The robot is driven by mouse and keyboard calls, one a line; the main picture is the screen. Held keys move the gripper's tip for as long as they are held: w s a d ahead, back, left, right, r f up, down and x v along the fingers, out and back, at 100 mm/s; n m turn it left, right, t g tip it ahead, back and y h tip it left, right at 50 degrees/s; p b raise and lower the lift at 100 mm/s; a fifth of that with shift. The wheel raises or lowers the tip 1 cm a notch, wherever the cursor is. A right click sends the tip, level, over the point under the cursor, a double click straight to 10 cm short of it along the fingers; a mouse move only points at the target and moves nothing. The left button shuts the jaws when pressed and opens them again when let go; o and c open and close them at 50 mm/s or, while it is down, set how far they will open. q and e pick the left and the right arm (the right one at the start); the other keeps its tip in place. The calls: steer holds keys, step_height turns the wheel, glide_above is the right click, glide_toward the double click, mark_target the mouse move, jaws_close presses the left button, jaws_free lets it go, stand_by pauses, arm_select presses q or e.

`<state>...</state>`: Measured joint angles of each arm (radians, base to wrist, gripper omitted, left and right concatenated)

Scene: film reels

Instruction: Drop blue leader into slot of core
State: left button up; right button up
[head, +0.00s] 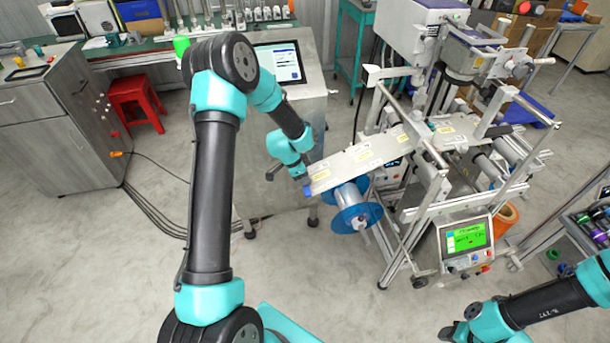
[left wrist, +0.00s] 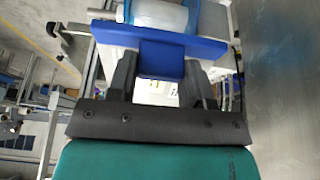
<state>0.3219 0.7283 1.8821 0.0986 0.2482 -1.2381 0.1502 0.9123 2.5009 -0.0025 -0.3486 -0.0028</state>
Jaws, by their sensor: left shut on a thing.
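The blue leader (head: 307,191) is at the near left end of the white film table in the head view. In the left wrist view it is a wide blue strip with a tab (left wrist: 162,60) between my fingers. My left gripper (head: 304,183), also in the left wrist view (left wrist: 160,85), is shut on this tab. The core (head: 350,194) is a pale roll between two translucent blue flanges, below and right of the leader; a pale cylinder (left wrist: 158,14) shows beyond the leader in the left wrist view. I cannot see the core's slot. My right gripper (head: 453,333) is at the lower right, its jaws unclear.
The white film table (head: 360,157) slopes above the core, on a metal frame with rollers. A control box with a green screen (head: 465,238) stands at its near side. A steel cabinet (head: 290,110) is close behind my left gripper. Open floor (head: 320,290) lies in front.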

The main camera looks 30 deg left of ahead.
arm_select(q)
steer(key=shift+s+a+f, duration=0.15)
steer(key=shift+a+f, duration=0.1)
steer(key=shift+a, duration=0.3)
steer(key=shift+s+a+f, duration=0.1)
steer(key=shift+a+f, duration=0.1)
steer(key=shift+a, duration=0.3)
steer(key=shift+w, duration=0.1)
steer(key=w+d+f, duration=0.3)
steer(key=w+d, duration=0.5)
steer(key=shift+f, duration=0.4)
stand_by(2.3)
steer(key=shift+w+d, duration=0.1)
stand_by(0.3)
steer(key=w+d+f, duration=0.3)
steer(key=w+d, duration=0.3)
steer(key=shift+w+d, duration=0.25)
steer(key=shift+w, duration=0.1)
stand_by(2.0)
